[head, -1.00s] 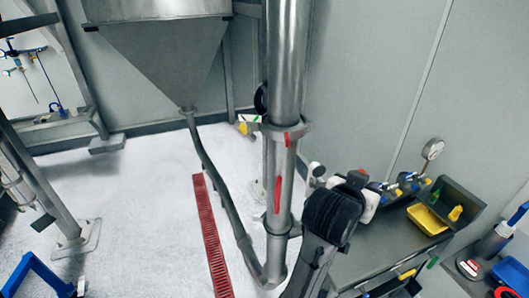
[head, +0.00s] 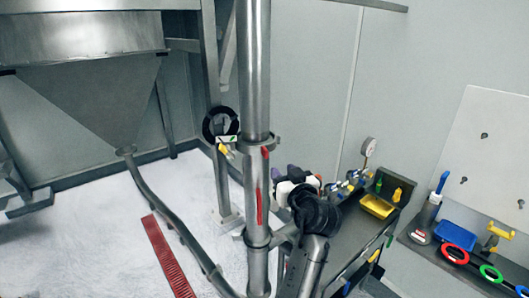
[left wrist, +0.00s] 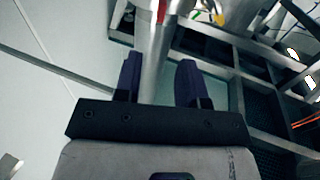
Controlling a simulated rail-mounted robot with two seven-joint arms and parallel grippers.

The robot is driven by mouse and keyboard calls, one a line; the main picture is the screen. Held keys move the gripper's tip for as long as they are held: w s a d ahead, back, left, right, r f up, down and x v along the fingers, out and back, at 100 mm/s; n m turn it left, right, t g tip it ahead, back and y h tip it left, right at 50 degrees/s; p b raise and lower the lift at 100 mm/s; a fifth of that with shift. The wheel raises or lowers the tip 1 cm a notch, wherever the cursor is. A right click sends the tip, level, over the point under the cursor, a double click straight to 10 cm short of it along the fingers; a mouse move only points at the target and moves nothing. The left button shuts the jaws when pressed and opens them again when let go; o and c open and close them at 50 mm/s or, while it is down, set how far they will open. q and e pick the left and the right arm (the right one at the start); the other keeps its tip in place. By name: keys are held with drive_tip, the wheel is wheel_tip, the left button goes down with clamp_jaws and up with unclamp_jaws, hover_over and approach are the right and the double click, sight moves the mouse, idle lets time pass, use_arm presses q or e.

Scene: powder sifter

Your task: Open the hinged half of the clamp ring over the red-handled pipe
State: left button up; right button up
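The steel pipe section with a long red handle (head: 259,207) stands upright in the middle of the head view. The clamp ring (head: 272,141) circles the pipe at its upper end, with a short red piece just below; it appears closed. My left gripper (head: 297,171) is to the right of the pipe, a little below the ring, and apart from it in this view. In the left wrist view, my left gripper (left wrist: 159,62) has its two purple fingers spread and nothing held. A steel pipe (left wrist: 155,55) with red on it shows beyond the gap. My right gripper is in neither view.
A hopper (head: 85,95) stands at the left, with a hose (head: 165,215) running down from it. A yellow-tipped fitting (head: 224,149) juts left beside the ring. A bench with a yellow tray (head: 377,206) and a gauge (head: 369,146) stands at the right.

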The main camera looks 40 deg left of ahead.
sight(267, 153)
use_arm(q)
drive_tip(key=p+x, duration=0.4)
drive_tip(key=x, duration=0.7)
drive_tip(key=shift+a+r, duration=0.1)
drive_tip(key=shift+r, duration=0.1)
drive_tip(key=shift+p+x, duration=0.3)
drive_tip(key=shift+x, duration=0.5)
drive_tip(key=shift+f, duration=0.1)
clamp_jaws()
